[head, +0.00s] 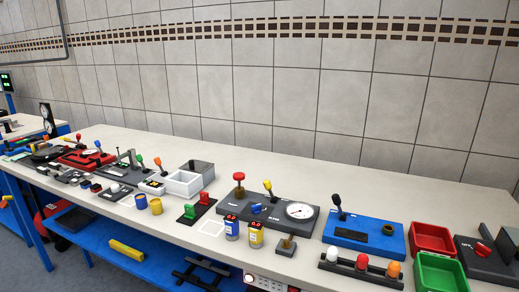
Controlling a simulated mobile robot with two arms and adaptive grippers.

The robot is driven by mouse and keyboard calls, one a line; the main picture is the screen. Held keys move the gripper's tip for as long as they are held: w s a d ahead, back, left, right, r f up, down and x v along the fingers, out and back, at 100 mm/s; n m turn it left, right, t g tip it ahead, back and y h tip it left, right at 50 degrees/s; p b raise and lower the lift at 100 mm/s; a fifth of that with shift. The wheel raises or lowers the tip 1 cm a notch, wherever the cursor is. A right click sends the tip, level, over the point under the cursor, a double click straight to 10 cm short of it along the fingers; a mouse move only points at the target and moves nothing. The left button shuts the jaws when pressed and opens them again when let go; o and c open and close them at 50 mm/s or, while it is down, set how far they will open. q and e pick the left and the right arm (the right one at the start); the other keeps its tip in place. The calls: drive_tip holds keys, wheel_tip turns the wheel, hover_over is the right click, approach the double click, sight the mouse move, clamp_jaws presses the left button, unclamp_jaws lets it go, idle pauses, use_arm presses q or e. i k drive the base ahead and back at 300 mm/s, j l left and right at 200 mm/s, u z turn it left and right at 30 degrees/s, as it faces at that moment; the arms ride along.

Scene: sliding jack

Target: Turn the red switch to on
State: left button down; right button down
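Several red parts show in the head view, and I cannot tell for sure which one is the red switch. A red lever-like piece (483,249) sits on a dark box at the far right. A small upright red piece (204,198) stands beside a green one (190,211) on a dark plate. Any on or off markings are too small to read. Neither of my grippers is in view.
A long light workbench (340,175) runs along a tiled wall. A blue box (364,233) with a black lever, red (432,238) and green (440,272) bins, and blue (232,230) and yellow (256,236) cylinders crowd its front. The bench's back strip is mostly clear.

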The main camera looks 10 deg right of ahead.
sight(481, 251)
drive_tip(key=z, duration=2)
